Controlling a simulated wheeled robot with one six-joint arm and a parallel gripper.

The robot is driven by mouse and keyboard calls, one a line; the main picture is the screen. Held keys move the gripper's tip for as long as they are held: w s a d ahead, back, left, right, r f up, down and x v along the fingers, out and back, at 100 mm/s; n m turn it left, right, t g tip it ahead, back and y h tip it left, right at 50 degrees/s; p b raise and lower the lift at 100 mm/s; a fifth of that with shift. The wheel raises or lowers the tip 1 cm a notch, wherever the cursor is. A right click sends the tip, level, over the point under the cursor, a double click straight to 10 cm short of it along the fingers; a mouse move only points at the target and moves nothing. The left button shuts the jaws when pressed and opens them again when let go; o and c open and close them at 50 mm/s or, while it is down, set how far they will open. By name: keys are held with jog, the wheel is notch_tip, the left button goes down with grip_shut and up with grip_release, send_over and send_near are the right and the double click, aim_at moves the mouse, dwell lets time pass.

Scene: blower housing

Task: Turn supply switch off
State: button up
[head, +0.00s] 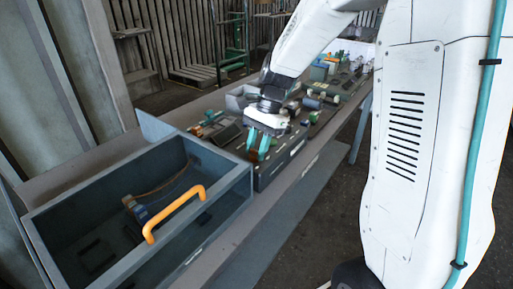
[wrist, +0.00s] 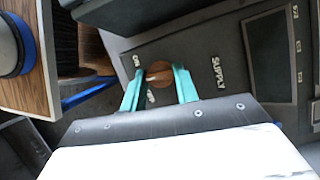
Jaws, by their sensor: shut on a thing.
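The supply switch is a round brown knob (wrist: 159,76) on a dark grey panel (wrist: 222,45), with raised SUPPLY lettering to its right in the wrist view. Small raised position labels sit at its upper left and just below it; they are too small to read surely. My gripper (wrist: 158,82) has its two teal fingers on either side of the knob and is shut on it. In the head view my gripper (head: 258,147) reaches down to the near end of the long panel, and its fingers mostly hide the knob there.
An open grey drawer or bin (head: 60,205) with an orange handle (head: 175,212) stands at the left in the head view. Several parts crowd the bench behind my gripper. In the wrist view a screen-like recess (wrist: 270,55) lies right of the lettering.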

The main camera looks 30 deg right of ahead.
jog(key=n+g, duration=0.1)
jog(key=n, duration=0.1)
jog(key=n+h, duration=0.1)
jog(key=n, duration=0.2)
jog(key=shift+a+n+g, duration=0.1)
jog(key=shift+n+g, duration=0.2)
jog(key=shift+g, duration=0.1)
jog(key=n+h, duration=0.1)
jog(key=n, duration=0.1)
jog(key=n+g+h, duration=0.1)
jog(key=n, duration=0.1)
jog(key=shift+w+a+n, duration=0.1)
jog(key=shift+n, duration=0.2)
jog(key=o, duration=1)
jog(key=shift+c, duration=0.2)
jog(key=a+v, duration=0.1)
jog(key=v, duration=0.6)
jog(key=shift+d+r, duration=0.4)
jog(key=shift+d, duration=0.15)
jog(key=shift+w, duration=0.1)
